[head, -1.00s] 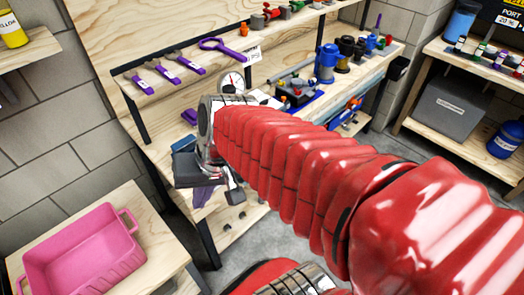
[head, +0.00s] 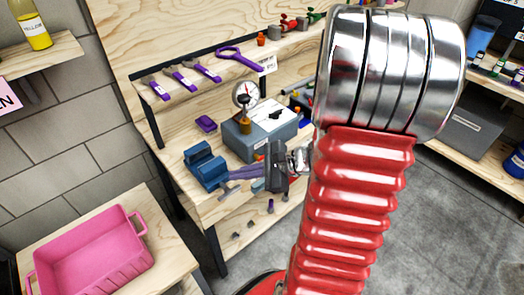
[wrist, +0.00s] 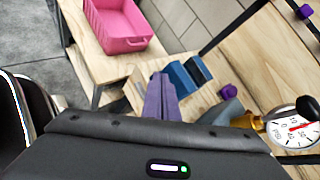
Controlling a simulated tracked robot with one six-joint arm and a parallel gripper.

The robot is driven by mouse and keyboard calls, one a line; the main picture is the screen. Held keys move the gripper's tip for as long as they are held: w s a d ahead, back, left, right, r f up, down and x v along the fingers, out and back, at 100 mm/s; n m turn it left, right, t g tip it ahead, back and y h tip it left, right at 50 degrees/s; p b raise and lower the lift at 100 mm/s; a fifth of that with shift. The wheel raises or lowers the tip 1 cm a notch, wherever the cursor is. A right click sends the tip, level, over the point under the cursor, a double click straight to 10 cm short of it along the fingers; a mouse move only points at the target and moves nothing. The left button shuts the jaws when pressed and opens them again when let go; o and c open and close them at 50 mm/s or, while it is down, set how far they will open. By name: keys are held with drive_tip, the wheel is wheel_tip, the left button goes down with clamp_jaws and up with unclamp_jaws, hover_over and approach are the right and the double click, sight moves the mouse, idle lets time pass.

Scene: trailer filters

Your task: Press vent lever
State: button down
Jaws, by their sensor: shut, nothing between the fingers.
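A round white pressure gauge (head: 245,94) with a red needle stands on a brass fitting (head: 246,127) at a grey box (head: 238,143) on the workbench. In the wrist view the gauge (wrist: 296,128) is at the right edge, with a black knob (wrist: 307,106) overlapping its face; this may be the vent lever's end. In the head view a small black shape (head: 275,114) lies on the box's pale top. My gripper (head: 232,174) is in front of the box, apart from the gauge. Its purple fingers (wrist: 160,84) are shut and empty, pointing towards a blue vise.
The blue vise (head: 205,168) stands at the bench's left end, close to my fingertips. Small loose parts lie along the front. Purple wrenches (head: 182,79) lie on the shelf above. A pink bin (head: 92,258) sits on a low table at lower left. My arm hides the bench's right part.

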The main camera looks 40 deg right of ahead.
drive_tip(key=s+d+f+m+t+h, duration=0.2)
drive_tip(key=d+m, duration=0.4)
drive_tip(key=d, duration=0.3)
drive_tip(key=s+d+f+m+t+h, duration=0.2)
drive_tip(key=d+f+m+h, duration=0.3)
drive_tip(key=d, duration=0.4)
drive_tip(key=shift+d+f+m+t, duration=0.3)
drive_tip(key=shift+f+m+t, duration=0.1)
drive_tip(key=shift+f+m, duration=0.25)
drive_tip(key=shift+w, duration=0.2)
drive_tip(key=x, duration=0.9)
drive_tip(key=shift+w, duration=0.35)
